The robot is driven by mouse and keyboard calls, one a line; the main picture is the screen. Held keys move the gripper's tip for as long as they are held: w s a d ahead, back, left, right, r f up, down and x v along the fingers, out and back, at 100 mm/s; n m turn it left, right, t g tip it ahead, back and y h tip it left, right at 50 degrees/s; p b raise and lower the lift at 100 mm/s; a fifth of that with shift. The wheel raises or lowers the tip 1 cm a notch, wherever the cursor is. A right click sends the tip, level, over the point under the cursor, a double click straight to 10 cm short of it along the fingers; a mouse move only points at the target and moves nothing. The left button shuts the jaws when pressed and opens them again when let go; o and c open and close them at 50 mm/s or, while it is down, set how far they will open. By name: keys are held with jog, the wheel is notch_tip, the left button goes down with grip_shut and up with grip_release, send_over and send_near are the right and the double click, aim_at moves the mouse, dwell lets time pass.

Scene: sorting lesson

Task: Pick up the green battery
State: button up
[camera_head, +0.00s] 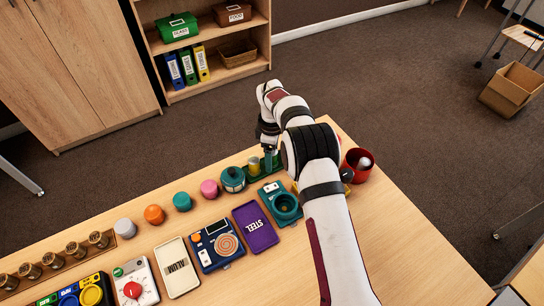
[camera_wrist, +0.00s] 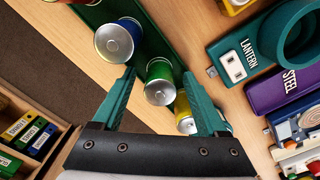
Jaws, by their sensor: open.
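In the wrist view the green battery (camera_wrist: 160,71) shows its silver end and green side. It stands in a row on a dark green tray (camera_wrist: 158,38), between a blue battery (camera_wrist: 116,40) and a yellow battery (camera_wrist: 184,109). My gripper (camera_wrist: 159,76) is open, with one teal finger on each side of the green battery and visible gaps between. I cannot tell how deep the fingertips reach. In the head view my gripper (camera_head: 269,155) is over the green tray (camera_head: 278,171), and my arm hides part of it; the green battery is not clear there.
A teal lantern device (camera_head: 284,206) and a purple STEEL case (camera_head: 256,227) lie near the tray. A red cup (camera_head: 351,174) stands right of my arm. A teal lidded pot (camera_head: 232,180) is just left of the tray. The table's right part is clear.

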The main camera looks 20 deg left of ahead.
grip_shut()
jog(key=shift+r, duration=0.1)
dwell(0.3)
